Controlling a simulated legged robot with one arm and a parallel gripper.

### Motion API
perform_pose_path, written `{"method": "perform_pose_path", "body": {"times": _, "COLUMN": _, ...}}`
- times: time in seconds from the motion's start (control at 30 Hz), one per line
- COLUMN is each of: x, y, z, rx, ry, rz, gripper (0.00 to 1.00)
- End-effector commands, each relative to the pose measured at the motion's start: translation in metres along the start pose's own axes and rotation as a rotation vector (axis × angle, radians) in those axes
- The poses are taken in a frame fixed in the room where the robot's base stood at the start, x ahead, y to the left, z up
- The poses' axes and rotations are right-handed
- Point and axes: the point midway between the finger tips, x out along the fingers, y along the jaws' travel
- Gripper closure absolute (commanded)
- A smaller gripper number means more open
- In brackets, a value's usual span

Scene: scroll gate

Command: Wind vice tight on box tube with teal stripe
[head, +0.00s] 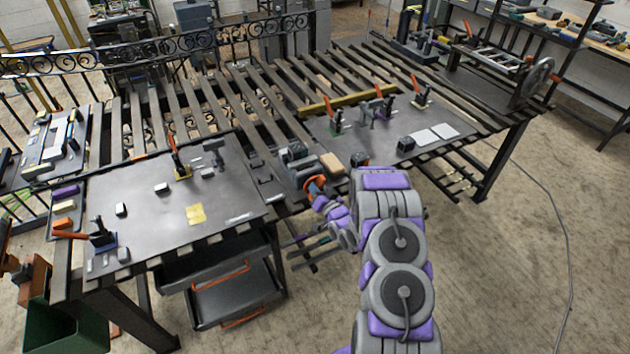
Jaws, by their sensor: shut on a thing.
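A grey vice (297,158) stands at the front edge of the slatted bench, near the picture's middle. An orange-red handwheel (315,183) is on its near side. My gripper (318,196) is at this handwheel and appears shut on its rim; the fingers are small and partly hidden by my wrist. I cannot make out a box tube with a teal stripe in the vice's jaws at this size, nor how wide the jaws stand.
A tan block (332,164) and a dark block (360,159) lie right of the vice. A dark plate (140,220) with clamps and small blocks fills the left. The floor at right is mostly clear, with a cable (563,230).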

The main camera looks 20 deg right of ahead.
Motion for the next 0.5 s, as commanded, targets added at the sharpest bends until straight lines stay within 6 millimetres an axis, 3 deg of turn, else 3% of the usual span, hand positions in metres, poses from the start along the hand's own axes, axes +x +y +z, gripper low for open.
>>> {"method": "perform_pose_path", "body": {"times": 0.5, "x": -0.0007, "y": 0.0035, "z": -0.0010, "rx": 0.489, "ry": 0.004, "rz": 0.005, "gripper": 1.00}}
